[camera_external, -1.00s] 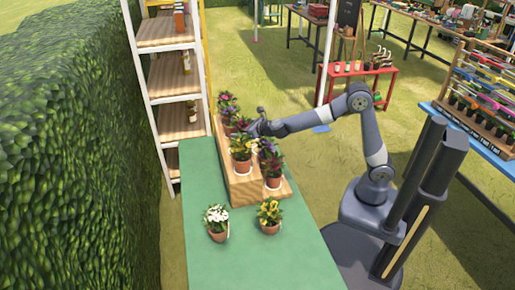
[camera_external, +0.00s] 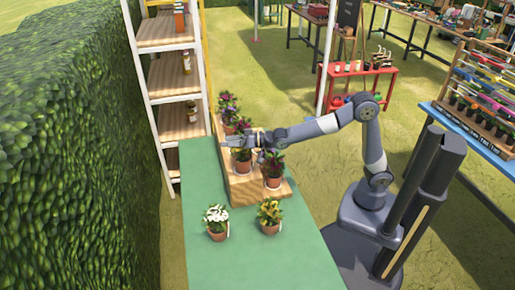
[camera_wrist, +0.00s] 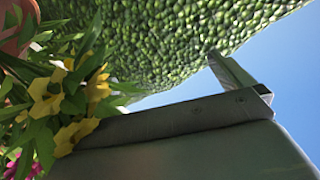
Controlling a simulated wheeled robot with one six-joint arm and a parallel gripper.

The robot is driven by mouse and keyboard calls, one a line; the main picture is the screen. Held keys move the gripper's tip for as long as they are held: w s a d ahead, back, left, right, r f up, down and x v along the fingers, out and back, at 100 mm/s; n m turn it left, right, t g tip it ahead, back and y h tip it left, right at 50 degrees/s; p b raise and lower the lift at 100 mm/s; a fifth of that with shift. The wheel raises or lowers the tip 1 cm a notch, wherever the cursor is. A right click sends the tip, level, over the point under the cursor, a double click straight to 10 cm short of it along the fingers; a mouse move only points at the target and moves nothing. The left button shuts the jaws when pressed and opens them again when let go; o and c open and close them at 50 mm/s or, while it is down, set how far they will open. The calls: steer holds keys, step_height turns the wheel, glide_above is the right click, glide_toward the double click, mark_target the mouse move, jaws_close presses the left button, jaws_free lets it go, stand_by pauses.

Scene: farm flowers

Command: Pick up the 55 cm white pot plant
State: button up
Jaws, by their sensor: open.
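The white-flowered plant (camera_external: 216,222) stands upright in a terracotta pot on the green table, at the front left in the external view. Its 55 cm size cannot be read from the picture. My gripper (camera_external: 232,140) is open, above and behind this plant, over the wooden stepped stand. It is well apart from the white plant and overlaps the flowers of a potted plant (camera_external: 241,164) on the stand. In the wrist view, a dark gripper finger (camera_wrist: 232,73) shows, and yellow flowers (camera_wrist: 47,97) are close at the left. The white plant is not seen there.
A yellow-flowered pot (camera_external: 269,215) stands right of the white one. The wooden stand (camera_external: 243,190) behind them holds several flower pots. A tall hedge (camera_external: 80,150) and shelves (camera_external: 181,123) are at the left. The table's front (camera_external: 260,268) is bare.

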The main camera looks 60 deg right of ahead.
steer(key=s+a+f+n+g+y+b, duration=0.1)
steer(key=s+a+f+n+g, duration=0.15)
steer(key=n, duration=0.95)
steer(key=s+a+f+n+g+y+b, duration=0.15)
steer(key=s+a+n, duration=0.25)
steer(key=n, duration=0.7)
steer(key=s+a+f+n+g+y+b, duration=0.15)
steer(key=s+a+n, duration=0.25)
steer(key=n, duration=0.8)
steer(key=n+g+h, duration=0.1)
steer(key=n+h, duration=0.1)
steer(key=n, duration=0.9)
glide_above(221, 228)
steer(key=s+d, duration=0.3)
steer(key=d, duration=0.2)
step_height(221, 228, down, 20)
steer(key=shift+s+p+x, duration=0.25)
steer(key=shift+p+x, duration=0.9)
steer(key=shift+x, duration=1.85)
steer(key=shift+a, duration=0.15)
steer(key=c, duration=1.7)
